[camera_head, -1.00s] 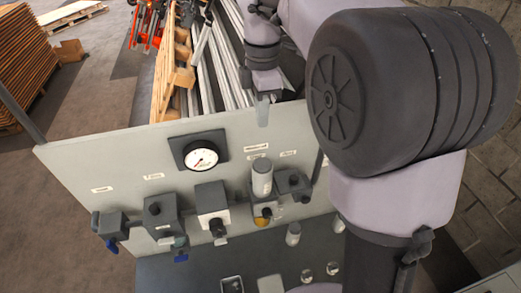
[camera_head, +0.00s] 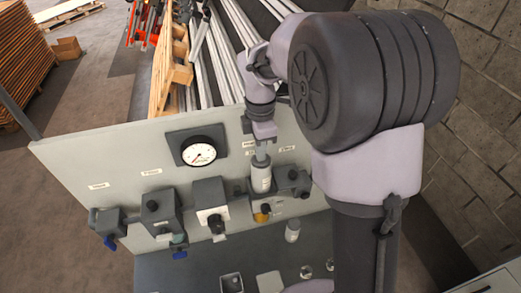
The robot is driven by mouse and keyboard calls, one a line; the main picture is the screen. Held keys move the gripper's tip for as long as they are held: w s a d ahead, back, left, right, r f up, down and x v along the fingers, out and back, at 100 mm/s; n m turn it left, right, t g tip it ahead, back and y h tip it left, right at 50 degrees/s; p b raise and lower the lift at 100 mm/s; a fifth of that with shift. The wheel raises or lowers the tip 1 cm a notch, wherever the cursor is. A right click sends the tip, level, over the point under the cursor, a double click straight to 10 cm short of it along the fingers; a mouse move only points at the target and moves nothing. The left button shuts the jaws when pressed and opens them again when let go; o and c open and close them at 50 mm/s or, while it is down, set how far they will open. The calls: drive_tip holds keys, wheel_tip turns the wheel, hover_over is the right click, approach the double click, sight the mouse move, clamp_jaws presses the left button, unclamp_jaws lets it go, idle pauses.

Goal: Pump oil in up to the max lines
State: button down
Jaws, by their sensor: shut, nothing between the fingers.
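My gripper (camera_head: 261,157) is shut and empty, pointing down. Its tips are at the top of a white cylinder (camera_head: 261,181) on the grey panel; I cannot tell whether they touch it. Below this cylinder is a small amber part (camera_head: 262,217), possibly an oil bowl. A dark block (camera_head: 292,181) is mounted just to its right. A small white bottle-like cylinder (camera_head: 292,231) stands lower right. A small greenish bowl (camera_head: 179,239) hangs under the second dark unit (camera_head: 161,210) from the left. Any max lines are too small to make out.
The upright panel (camera_head: 85,160) carries a round gauge (camera_head: 198,154), a white-fronted unit (camera_head: 211,201) and a left valve with a blue handle (camera_head: 110,243). A small open box (camera_head: 232,283), a light plate (camera_head: 270,283) and small round pieces (camera_head: 306,271) lie on the dark bench (camera_head: 190,268).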

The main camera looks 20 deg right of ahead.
wheel_tip(320, 180, down, 2)
drive_tip(key=shift+b, duration=0.4)
drive_tip(key=shift+s+r, duration=0.1)
drive_tip(key=shift+s, duration=0.05)
idle(0.5)
